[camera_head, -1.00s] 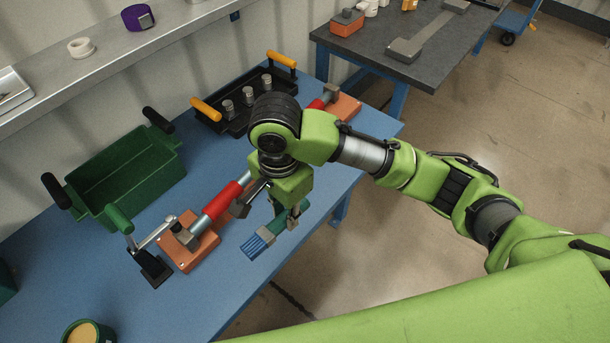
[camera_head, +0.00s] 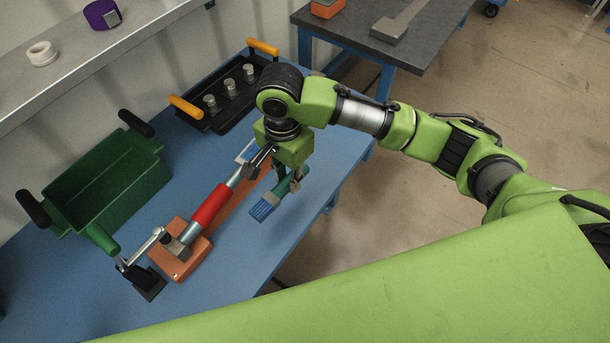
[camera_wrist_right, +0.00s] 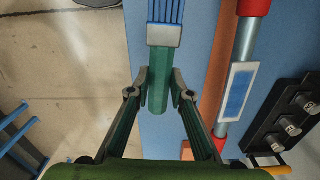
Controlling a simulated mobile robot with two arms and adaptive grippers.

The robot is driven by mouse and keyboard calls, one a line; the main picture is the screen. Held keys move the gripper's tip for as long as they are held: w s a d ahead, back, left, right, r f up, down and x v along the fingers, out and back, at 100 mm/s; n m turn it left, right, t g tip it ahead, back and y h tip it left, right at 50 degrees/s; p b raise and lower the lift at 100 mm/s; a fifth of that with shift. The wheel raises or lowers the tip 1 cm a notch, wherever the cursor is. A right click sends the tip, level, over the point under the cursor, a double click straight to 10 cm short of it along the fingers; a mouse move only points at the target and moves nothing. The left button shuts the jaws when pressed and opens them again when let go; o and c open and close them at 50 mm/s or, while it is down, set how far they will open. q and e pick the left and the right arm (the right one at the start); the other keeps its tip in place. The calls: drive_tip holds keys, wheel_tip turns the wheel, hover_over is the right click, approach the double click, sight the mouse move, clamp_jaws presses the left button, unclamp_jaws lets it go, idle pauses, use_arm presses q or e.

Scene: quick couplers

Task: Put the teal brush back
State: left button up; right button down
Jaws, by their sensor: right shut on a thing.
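The teal brush (camera_head: 266,208) has blue bristles and a pale metal band. It hangs in my right gripper (camera_head: 268,176), above the blue table near its right edge, with the bristles towards the lower left. In the right wrist view my right gripper (camera_wrist_right: 158,88) has one finger on each side of the teal handle (camera_wrist_right: 158,98), shut on it. The bristles (camera_wrist_right: 165,10) point to the top of that view. The height above the table is hard to judge. My left gripper is not in view.
A red pipe coupling (camera_head: 211,206) on an orange base (camera_head: 178,262) lies left of the brush. A pale-edged blue rectangle (camera_wrist_right: 238,92) overlaps the pipe. A green bin (camera_head: 106,180) and a black tray (camera_head: 216,122) stand behind. The table's front edge is clear.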

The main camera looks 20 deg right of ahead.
sight(306, 183)
drive_tip(key=w+d+f, duration=0.2)
drive_tip(key=d, duration=0.1)
drive_tip(key=shift+w+d+f, duration=0.1)
drive_tip(key=shift+w+f, duration=0.05)
drive_tip(key=shift+w, duration=0.2)
drive_tip(key=f, duration=0.1)
drive_tip(key=w+d+f, duration=0.1)
drive_tip(key=w+f, duration=0.1)
drive_tip(key=shift+d+f, duration=0.3)
drive_tip(key=shift+d, duration=0.1)
drive_tip(key=shift+w+d+f, duration=0.35)
drive_tip(key=shift+f, duration=0.15)
wheel_tip(306, 183, down, 2)
drive_tip(key=shift+d+p, duration=0.1)
drive_tip(key=shift+p, duration=0.9)
drive_tip(key=shift+f, duration=0.5)
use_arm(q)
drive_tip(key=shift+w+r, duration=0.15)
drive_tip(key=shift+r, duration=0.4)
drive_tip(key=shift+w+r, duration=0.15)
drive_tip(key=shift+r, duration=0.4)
use_arm(e)
drive_tip(key=c, duration=1.8)
unclamp_jaws()
drive_tip(key=shift+c, duration=0.2)
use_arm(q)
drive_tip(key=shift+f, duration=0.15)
use_arm(e)
drive_tip(key=shift+f, duration=0.1)
